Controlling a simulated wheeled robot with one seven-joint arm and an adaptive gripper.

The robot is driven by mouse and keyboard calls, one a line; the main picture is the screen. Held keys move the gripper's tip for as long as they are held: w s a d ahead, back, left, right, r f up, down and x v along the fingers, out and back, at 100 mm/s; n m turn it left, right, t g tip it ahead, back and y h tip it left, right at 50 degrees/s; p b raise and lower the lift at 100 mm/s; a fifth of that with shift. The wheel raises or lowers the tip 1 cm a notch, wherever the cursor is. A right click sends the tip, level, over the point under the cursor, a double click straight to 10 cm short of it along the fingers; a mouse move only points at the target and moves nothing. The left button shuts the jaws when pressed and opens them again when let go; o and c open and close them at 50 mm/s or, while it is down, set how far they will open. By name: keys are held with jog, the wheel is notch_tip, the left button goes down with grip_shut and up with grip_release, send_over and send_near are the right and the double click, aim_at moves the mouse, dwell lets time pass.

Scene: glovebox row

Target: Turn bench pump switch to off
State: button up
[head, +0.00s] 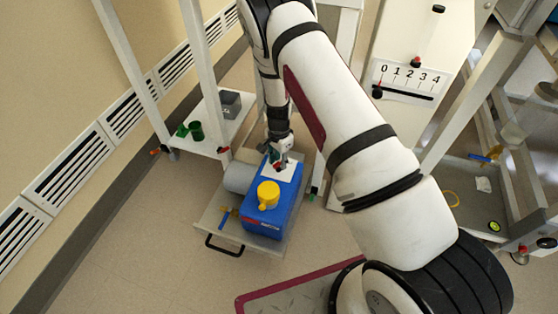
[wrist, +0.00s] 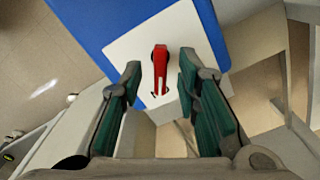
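The lever's long end points down toward my gripper in the wrist view. My gripper (wrist: 158,88) is open, with one green-padded finger on each side of the lever's lower end and a visible gap to both.
A grey cylinder (head: 240,178) sits beside the blue box. The cart has a black handle (head: 224,246) in front. A white shelf (head: 215,135) behind holds green cups (head: 195,130) and a dark box (head: 230,103). A panel numbered 0 to 4 (head: 405,82) stands at right. Floor at left is clear.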

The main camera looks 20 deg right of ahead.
jog(key=shift+c, duration=0.6)
grip_shut()
jog(key=shift+n, duration=0.4)
jog(key=shift+w+n, duration=0.1)
jog(key=shift+n, duration=2.3)
jog(key=shift+o, duration=0.6)
grip_release()
jog(key=shift+r, duration=0.1)
